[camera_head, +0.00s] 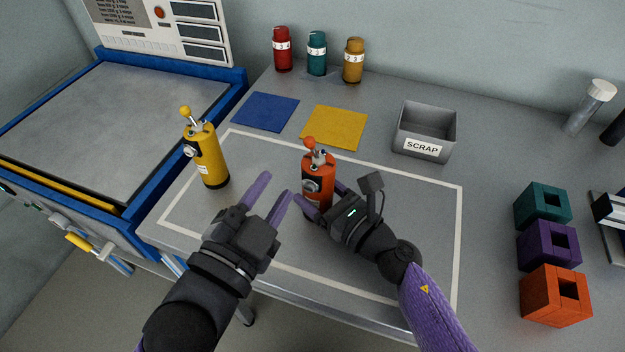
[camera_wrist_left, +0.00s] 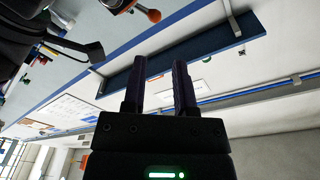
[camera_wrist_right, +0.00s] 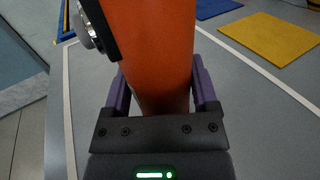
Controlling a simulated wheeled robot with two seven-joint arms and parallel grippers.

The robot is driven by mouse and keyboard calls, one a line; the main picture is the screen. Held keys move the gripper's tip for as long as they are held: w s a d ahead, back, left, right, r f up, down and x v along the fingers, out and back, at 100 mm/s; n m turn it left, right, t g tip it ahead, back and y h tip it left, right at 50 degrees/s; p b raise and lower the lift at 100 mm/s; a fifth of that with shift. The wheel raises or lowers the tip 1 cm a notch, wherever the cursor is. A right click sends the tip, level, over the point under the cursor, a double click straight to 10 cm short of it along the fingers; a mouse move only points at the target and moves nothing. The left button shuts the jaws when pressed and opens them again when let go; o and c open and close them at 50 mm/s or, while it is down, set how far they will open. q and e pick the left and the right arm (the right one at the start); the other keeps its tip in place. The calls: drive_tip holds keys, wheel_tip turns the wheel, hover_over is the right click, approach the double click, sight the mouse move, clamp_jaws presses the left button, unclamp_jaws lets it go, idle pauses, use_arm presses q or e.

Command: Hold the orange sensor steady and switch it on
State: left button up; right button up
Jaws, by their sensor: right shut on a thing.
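The orange sensor (camera_head: 318,172) stands upright on the grey table inside the white outline, with an orange-knobbed lever on top. My right gripper (camera_head: 326,203) is shut around its lower body. The right wrist view shows the orange body (camera_wrist_right: 150,50) between the two purple fingers, with a round silver part on its left side. My left gripper (camera_head: 272,192) is open and empty, left of the orange sensor and apart from it. In the left wrist view its two fingers (camera_wrist_left: 160,88) are spread with nothing between them; an orange knob (camera_wrist_left: 154,15) shows at the top.
A yellow sensor (camera_head: 207,160) stands at left. Blue (camera_head: 266,112) and yellow (camera_head: 334,127) mats and a grey SCRAP bin (camera_head: 425,132) lie behind. Red, teal and amber bottles (camera_head: 317,55) stand at the back. Teal, purple and orange blocks (camera_head: 555,296) are at right.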

use_arm(q)
drive_tip(key=w+r+m+h, duration=0.1)
drive_tip(key=m+h, duration=0.1)
drive_tip(key=m, duration=0.1)
drive_tip(key=w+r+m+h, duration=0.1)
drive_tip(key=m+h, duration=0.1)
drive_tip(key=m, duration=0.1)
drive_tip(key=w+r+m+h, duration=0.1)
drive_tip(key=w+m+h, duration=0.1)
drive_tip(key=m, duration=0.2)
drive_tip(key=shift+d+r+t, duration=0.3)
clamp_jaws()
drive_tip(key=w+a+m+g, duration=0.2)
drive_tip(key=a+m+g, duration=0.4)
drive_tip(key=m, duration=0.7)
drive_tip(key=w+a+f+m+g, duration=0.1)
drive_tip(key=w+a+m+g, duration=0.1)
drive_tip(key=a+m+g, duration=0.4)
drive_tip(key=m+g, duration=0.5)
drive_tip(key=m, duration=0.3)
drive_tip(key=shift+a+f, duration=0.15)
drive_tip(key=shift+a, duration=0.25)
drive_tip(key=shift+w, duration=0.1)
